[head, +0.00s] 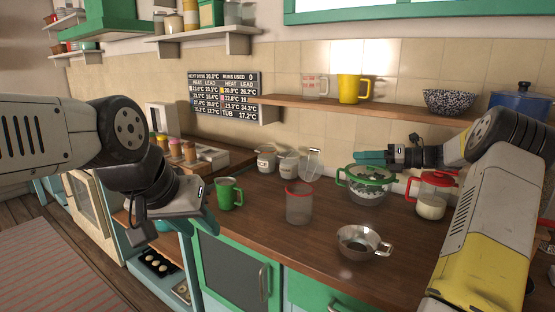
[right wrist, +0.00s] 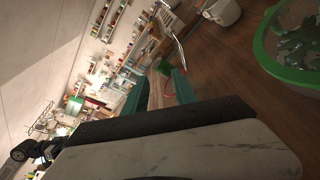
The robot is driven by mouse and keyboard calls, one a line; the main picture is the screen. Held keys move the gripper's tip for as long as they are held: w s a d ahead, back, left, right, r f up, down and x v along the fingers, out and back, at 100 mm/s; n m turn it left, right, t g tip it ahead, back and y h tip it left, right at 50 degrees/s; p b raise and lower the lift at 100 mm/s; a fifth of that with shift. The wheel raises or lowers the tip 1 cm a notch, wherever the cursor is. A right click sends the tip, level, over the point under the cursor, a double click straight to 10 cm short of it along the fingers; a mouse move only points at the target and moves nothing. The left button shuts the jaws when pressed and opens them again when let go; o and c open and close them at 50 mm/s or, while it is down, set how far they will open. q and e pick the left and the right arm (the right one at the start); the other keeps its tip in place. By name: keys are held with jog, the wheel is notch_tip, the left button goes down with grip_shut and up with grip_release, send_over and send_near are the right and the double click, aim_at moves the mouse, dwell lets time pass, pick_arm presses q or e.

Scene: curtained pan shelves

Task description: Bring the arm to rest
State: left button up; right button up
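My right gripper (head: 362,157) reaches in from the right, above the counter, with its teal fingers pointing left. It is over or just behind the green-rimmed glass pot (head: 367,186); the exact height is unclear. In the right wrist view its fingers (right wrist: 160,90) stand apart with nothing held between them. My left gripper (head: 200,211) hangs low at the left, near the counter's front edge and left of the green mug (head: 229,194). Its finger gap is hidden by its own body.
On the wooden counter (head: 270,235) stand a red-rimmed glass beaker (head: 299,206), a metal pan (head: 362,243), a red-lidded jug (head: 432,196) and white cups (head: 266,160). A shelf (head: 400,112) above holds a yellow mug (head: 354,89), a speckled bowl (head: 449,102) and a blue pot (head: 520,104).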

jog(key=s+a+r+n+g+h, duration=0.2)
jog(key=s+a+n+h, duration=0.1)
jog(key=s+a+n, duration=0.45)
jog(key=s+a+r+n+g+h, duration=0.2)
jog(key=s+a+r+n+h, duration=0.1)
jog(key=s+a+n, duration=0.5)
jog(key=s+d+f+n+t+h, duration=0.1)
jog(key=s+n+h, duration=0.2)
jog(key=s+n, duration=0.5)
jog(key=s+f+n+t+h, duration=0.2)
jog(key=s+n, duration=0.6)
jog(key=s, duration=0.7)
jog(key=shift+s+d+h, duration=0.25)
jog(key=shift+d+h, duration=0.15)
jog(key=shift+h, duration=0.1)
